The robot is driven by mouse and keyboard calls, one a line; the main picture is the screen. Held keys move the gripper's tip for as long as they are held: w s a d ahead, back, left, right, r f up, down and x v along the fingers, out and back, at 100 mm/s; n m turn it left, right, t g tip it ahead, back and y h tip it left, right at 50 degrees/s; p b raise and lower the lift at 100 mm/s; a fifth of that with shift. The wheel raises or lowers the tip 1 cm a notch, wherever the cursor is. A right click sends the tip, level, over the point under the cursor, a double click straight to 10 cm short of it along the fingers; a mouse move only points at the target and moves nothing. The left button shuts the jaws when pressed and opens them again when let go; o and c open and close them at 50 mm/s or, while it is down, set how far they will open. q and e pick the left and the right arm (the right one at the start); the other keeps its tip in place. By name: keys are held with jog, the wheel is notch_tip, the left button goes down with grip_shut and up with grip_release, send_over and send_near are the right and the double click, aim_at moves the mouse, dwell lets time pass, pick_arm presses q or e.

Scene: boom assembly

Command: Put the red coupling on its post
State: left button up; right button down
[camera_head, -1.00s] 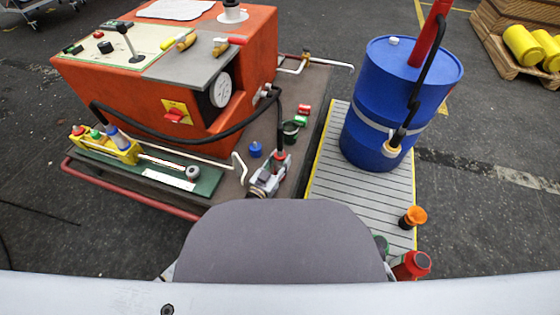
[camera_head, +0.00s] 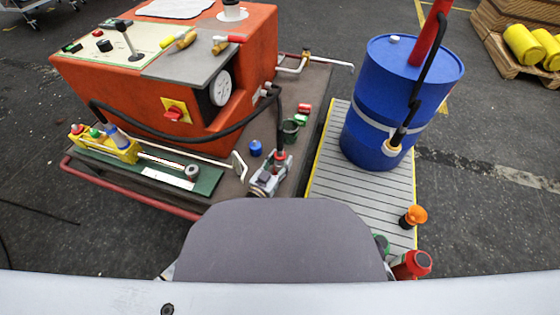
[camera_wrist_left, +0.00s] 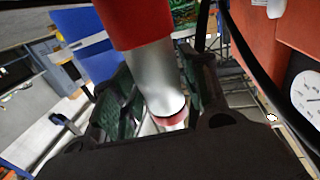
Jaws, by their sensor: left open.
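A pinkish-red ring (camera_wrist_left: 171,118) shows at the barrel's lower end.
An orange power unit (camera_head: 190,100) with a gauge stands behind left. A yellow block (camera_head: 105,143) with coloured caps lies on a green plate. Small blue (camera_head: 255,148) and green (camera_head: 289,131) parts stand close by. A blue drum (camera_head: 385,120) stands right on a slatted platform.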

pick_arm(q)
jog(key=shift+p+v, duration=2.4)
jog(key=shift+v, duration=3.1)
jog(key=shift+r, duration=0.1)
jog(key=shift+r, duration=0.1)
notch_tip(320, 180, up, 9)
jog(key=p, duration=0.9)
jog(key=shift+r+p, duration=0.45)
jog(key=shift+p, duration=0.05)
